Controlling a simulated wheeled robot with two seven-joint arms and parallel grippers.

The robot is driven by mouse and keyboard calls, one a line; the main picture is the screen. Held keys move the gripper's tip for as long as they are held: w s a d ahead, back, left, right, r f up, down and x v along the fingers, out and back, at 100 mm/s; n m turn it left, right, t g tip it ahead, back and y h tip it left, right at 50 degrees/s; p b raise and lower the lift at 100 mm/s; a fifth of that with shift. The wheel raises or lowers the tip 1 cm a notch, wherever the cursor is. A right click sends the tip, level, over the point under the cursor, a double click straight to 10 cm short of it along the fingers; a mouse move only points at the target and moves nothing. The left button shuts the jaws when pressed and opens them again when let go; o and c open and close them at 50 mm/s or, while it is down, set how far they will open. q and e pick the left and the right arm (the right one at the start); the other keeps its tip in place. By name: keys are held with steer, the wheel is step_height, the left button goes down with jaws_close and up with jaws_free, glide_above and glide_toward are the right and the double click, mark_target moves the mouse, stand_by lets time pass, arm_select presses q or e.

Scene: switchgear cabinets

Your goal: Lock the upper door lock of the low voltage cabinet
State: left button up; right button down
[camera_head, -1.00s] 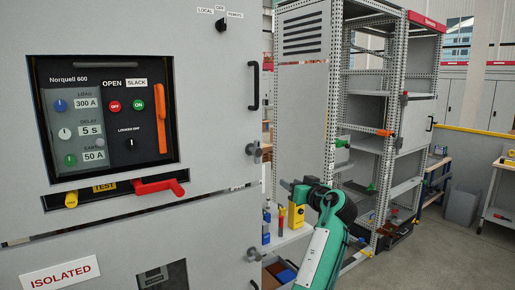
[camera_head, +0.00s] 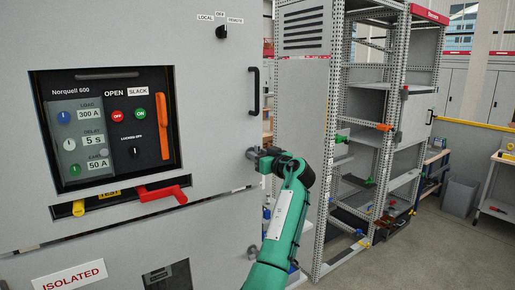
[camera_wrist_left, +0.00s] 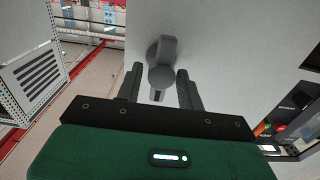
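The low voltage cabinet (camera_head: 215,95) fills the left of the head view. Its upper door lock (camera_head: 251,152) is a grey round knob at the door's right edge, partly hidden by my gripper. My left gripper (camera_head: 262,155) is at this lock. In the left wrist view the lock (camera_wrist_left: 162,50) has a grey handle bar projecting toward the camera. The two dark fingers of my left gripper (camera_wrist_left: 160,88) are apart, one on each side of the handle, with gaps visible. A second lock (camera_head: 253,252) is lower on the same edge. My right gripper is out of view.
A black door handle (camera_head: 254,90) is above the lock. A red lever (camera_head: 160,191) projects from the cabinet front.

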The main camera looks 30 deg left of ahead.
arm_select(q)
steer(key=shift+w+a, duration=0.2)
steer(key=shift+a, duration=0.35)
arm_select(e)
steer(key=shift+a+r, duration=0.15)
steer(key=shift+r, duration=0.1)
arm_select(q)
jaws_close()
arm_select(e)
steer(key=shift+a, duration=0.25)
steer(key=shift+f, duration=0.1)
